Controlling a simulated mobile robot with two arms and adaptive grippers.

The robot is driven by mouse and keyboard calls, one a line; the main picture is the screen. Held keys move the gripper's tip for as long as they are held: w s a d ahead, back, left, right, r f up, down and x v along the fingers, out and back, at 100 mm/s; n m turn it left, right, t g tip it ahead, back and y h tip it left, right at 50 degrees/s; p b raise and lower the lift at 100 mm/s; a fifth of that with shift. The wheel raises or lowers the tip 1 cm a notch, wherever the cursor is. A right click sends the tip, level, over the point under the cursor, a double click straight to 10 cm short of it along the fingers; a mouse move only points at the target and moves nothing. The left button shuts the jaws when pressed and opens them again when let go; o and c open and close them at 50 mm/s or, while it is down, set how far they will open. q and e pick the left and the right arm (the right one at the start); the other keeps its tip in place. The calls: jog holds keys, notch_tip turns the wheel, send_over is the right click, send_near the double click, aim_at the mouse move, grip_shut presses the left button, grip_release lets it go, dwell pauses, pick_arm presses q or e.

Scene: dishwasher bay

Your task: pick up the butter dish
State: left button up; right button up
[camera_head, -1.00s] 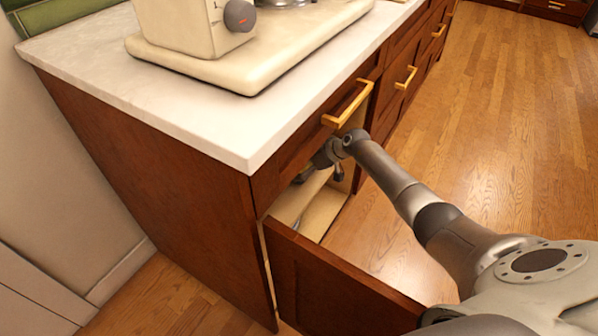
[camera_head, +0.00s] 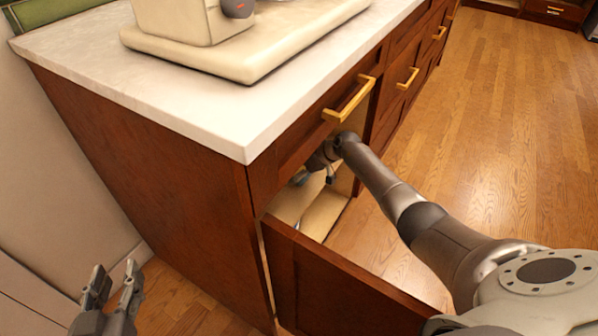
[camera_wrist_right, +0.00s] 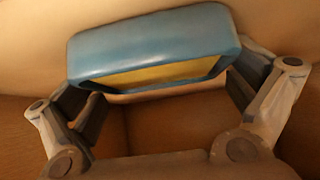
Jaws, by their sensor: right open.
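The butter dish (camera_wrist_right: 150,45) is a blue, rounded-edged box with a yellow inner face, seen in the right wrist view. It lies inside the open cabinet compartment. My right gripper (camera_wrist_right: 166,98) is open, with one finger at each end of the dish; I cannot tell whether they touch it. In the head view my right gripper (camera_head: 322,168) reaches into the compartment and is partly hidden under the counter, and the dish cannot be made out clearly. My left gripper (camera_head: 115,288) is open and empty at the lower left, beside the cabinet's side panel.
The cabinet's opened front panel (camera_head: 345,290) stands below my right arm. A drawer handle (camera_head: 350,100) sticks out just above that arm. The white countertop (camera_head: 215,115) overhangs the compartment and carries a cream appliance (camera_head: 190,50). Wooden floor (camera_head: 490,150) is clear at the right.

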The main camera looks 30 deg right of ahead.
jog(key=c, duration=1)
jog(key=shift+c, duration=0.5)
jog(key=shift+r, duration=0.15)
